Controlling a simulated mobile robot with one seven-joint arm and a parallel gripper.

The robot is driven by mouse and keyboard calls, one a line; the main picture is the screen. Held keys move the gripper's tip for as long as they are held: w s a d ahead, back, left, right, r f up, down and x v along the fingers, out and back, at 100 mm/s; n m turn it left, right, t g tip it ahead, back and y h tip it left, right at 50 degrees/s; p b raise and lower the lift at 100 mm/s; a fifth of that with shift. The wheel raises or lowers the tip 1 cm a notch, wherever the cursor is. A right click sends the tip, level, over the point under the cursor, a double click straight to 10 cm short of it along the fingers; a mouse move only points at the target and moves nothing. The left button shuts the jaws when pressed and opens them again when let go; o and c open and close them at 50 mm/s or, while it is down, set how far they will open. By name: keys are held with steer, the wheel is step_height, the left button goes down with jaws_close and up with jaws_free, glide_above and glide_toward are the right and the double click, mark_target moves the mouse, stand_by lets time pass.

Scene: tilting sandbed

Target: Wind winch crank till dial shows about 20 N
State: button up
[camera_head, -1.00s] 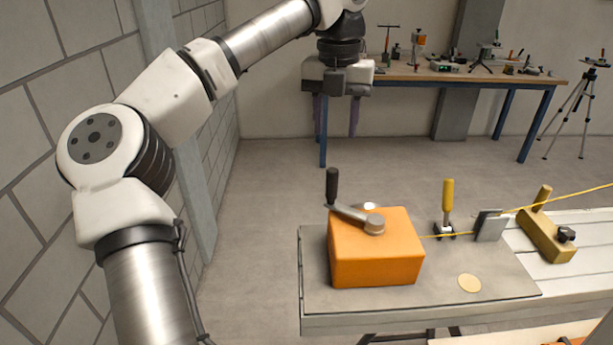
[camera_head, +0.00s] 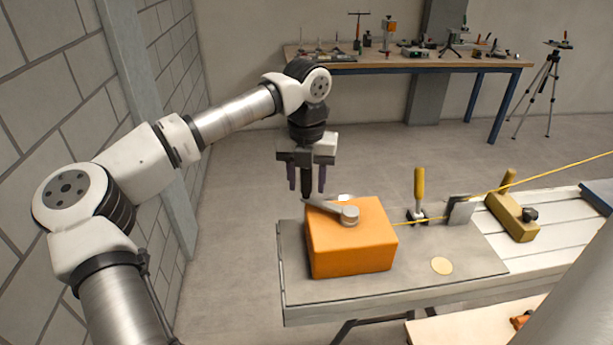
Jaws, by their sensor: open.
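The orange winch box (camera_head: 350,245) stands on a grey plate at the near end of the bench. Its grey crank arm (camera_head: 328,209) lies across the top and points to the left from its hub. The upright black crank handle (camera_head: 306,182) is at the arm's left end. My gripper (camera_head: 307,187) points down, open, with one finger on each side of the handle in this view. Contact cannot be told. A small white part (camera_head: 344,197) shows behind the box top; no dial reading can be made out. A yellow line (camera_head: 480,196) runs from the winch to the upper right.
A yellow-handled clamp (camera_head: 419,190), a grey upright plate (camera_head: 460,211) and a brass-coloured block (camera_head: 513,217) stand along the bench to the right. A tan disc (camera_head: 441,265) lies on the plate. A workbench with tools (camera_head: 400,65) stands at the back.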

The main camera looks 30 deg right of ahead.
jaws_close()
steer(key=shift+w+d+m+b, duration=0.1)
steer(key=shift+w+d+m, duration=0.1)
steer(key=shift+d+m, duration=0.5)
steer(key=shift+w+d+m+b, duration=0.1)
steer(key=shift+w+d+m, duration=0.15)
steer(key=shift+d+m, duration=0.4)
steer(key=shift+w+d+m+b, duration=0.1)
steer(key=shift+w+d+m, duration=0.1)
steer(key=shift+d+m, duration=0.45)
steer(key=shift+d, duration=0.1)
jaws_free()
